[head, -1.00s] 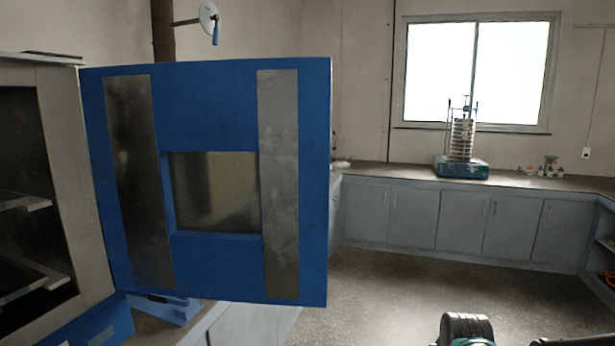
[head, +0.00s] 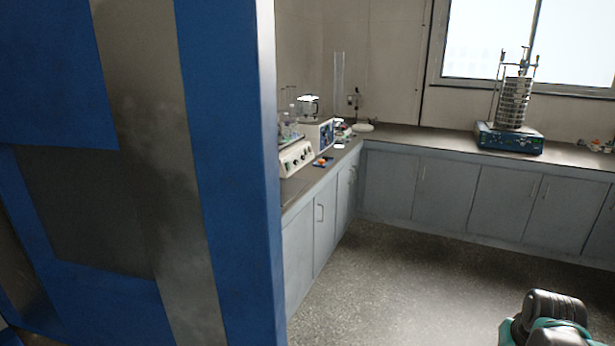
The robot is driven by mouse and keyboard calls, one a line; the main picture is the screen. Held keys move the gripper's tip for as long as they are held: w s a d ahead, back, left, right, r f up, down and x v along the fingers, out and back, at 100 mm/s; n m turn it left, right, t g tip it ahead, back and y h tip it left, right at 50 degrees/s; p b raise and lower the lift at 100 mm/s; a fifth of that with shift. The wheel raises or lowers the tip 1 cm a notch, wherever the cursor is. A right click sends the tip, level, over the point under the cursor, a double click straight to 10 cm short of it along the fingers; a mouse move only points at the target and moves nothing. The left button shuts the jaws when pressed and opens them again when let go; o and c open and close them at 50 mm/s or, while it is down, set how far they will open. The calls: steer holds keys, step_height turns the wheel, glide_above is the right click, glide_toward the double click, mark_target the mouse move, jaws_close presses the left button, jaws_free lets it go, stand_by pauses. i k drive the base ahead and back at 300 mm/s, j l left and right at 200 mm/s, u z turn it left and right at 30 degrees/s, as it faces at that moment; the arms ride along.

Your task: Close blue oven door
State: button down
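The blue oven door (head: 228,170) stands open and fills the left part of the head view. It has grey metal strips and a dark window panel (head: 85,205) on the face towards me. Its free edge is upright, near the middle-left of the picture. The oven body is out of view. Part of my arm shows at the bottom right, apart from the door. My gripper's fingers are not in view.
A counter (head: 405,136) with grey-blue cabinets runs behind the door and along the back wall. A white bench instrument (head: 295,157) stands on it beside the door edge. The sieve shaker (head: 512,110) stands at the back right. The floor (head: 400,285) right of the door is clear.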

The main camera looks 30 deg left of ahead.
mark_target(186, 90)
steer(key=i+u, duration=0.25)
steer(key=u, duration=0.15)
steer(key=i+l+u, duration=0.1)
steer(key=i+u, duration=0.25)
steer(key=i+l+u, duration=0.1)
steer(key=u, duration=0.3)
steer(key=i+u, duration=0.15)
steer(key=u, duration=0.25)
steer(key=i+l+u, duration=0.1)
steer(key=u, duration=0.35)
steer(key=l+u, duration=0.2)
steer(key=u, duration=0.2)
steer(key=i+l+u, duration=0.15)
steer(key=u, duration=0.3)
steer(key=l+u, duration=0.25)
steer(key=u, duration=0.15)
steer(key=i+l+u, duration=0.1)
steer(key=l+u, duration=0.2)
steer(key=u, duration=0.15)
steer(key=l+u, duration=0.4)
steer(key=i+l+u, duration=0.1)
steer(key=l+u, duration=0.35)
steer(key=j, duration=0.1)
